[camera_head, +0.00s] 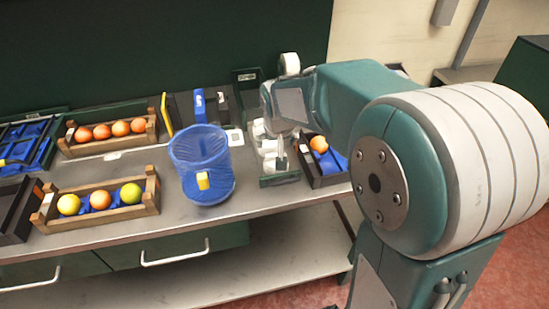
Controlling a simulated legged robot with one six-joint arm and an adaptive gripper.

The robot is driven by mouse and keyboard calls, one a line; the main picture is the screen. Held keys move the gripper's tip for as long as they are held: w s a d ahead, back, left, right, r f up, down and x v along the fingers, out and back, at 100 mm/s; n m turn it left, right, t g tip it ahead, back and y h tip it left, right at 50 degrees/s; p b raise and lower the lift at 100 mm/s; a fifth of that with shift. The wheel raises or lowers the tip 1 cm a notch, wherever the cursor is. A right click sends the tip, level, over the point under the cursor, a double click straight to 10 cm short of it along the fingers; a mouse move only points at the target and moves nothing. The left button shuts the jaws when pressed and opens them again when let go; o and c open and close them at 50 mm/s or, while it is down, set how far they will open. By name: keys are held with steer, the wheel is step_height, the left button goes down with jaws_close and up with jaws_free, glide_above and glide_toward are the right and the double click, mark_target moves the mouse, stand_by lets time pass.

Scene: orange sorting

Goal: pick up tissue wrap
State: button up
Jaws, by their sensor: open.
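My gripper (280,152) hangs at the end of my arm, over a small dark green tray (281,181) on the metal bench. It is small and partly hidden by my wrist, and its fingers are hard to make out. Several white rounded pieces (268,147) show in and above this tray, close beside the gripper. They may be tissue wraps, but I cannot tell for sure. I cannot tell whether the gripper touches any of them. I see nothing clearly held.
A blue-lined bin (203,150) stands left of the gripper. A dark box (325,177) with an orange (319,144) sits right of the tray. Wooden crates of fruit, a front crate (153,199) and a rear crate (68,150), stand at left. The bench's front edge (250,213) is clear.

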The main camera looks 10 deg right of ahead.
mark_target(276, 154)
steer(key=x, duration=0.7)
steer(key=shift+f, duration=0.2)
steer(key=c, duration=0.5)
